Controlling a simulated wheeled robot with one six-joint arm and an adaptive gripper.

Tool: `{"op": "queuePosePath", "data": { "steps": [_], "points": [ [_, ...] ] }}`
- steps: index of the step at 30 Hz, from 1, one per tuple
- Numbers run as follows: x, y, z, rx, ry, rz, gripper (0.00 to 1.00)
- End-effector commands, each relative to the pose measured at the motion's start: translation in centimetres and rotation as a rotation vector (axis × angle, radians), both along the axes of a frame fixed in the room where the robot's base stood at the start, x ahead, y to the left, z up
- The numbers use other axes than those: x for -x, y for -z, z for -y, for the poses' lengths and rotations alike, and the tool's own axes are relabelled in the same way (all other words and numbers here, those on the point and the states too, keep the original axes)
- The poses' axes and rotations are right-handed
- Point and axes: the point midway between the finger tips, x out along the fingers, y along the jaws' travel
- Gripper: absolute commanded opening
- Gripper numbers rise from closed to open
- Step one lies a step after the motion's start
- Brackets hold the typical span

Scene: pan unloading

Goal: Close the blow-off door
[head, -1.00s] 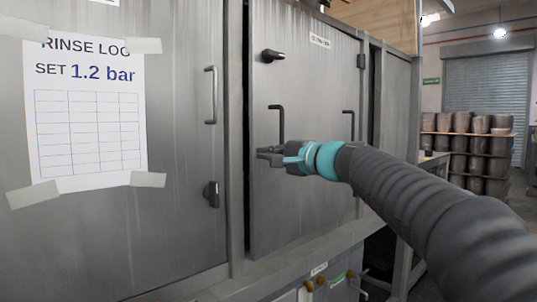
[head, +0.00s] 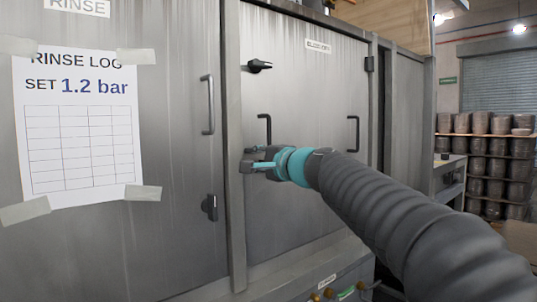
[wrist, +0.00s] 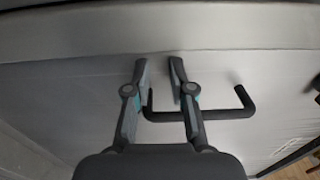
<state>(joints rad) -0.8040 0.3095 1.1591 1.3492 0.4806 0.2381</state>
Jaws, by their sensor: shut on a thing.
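The blow-off door (head: 305,95) is the grey metal panel with a label at its upper right, though the label text is too small to read surely. Its left edge sits against or very near the cabinet post (head: 232,150); I see no clear gap. A black latch handle (head: 260,66) near its top left lies about level. My gripper (head: 256,162) is at the lower end of the door's black pull handle (head: 266,128).
The rinse door (head: 160,100) with a taped log sheet (head: 80,130) stands to the left. A second handle (head: 353,133) is at the door's right. Valves (head: 330,292) sit below. Shelves of drums (head: 490,150) stand at the far right.

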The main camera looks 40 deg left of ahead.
Motion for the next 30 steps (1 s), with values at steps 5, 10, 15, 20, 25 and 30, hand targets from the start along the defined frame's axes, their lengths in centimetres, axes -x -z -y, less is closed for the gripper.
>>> {"op": "queuePosePath", "data": {
  "steps": [5,10,15,20,25,30],
  "points": [
    [0.0,0.4,-1.0,0.000,0.002,-0.003,0.00],
    [0.4,0.6,0.0,-0.001,0.000,-0.003,0.00],
    [0.9,-0.4,4.2,-0.015,-0.003,0.000,0.00],
    [1.5,-1.2,9.0,-0.025,0.005,0.003,0.00],
    [2.4,-1.2,12.3,-0.025,0.004,0.003,0.00],
    [3.2,-1.2,14.6,-0.024,0.001,0.002,0.00]
  ]
}}
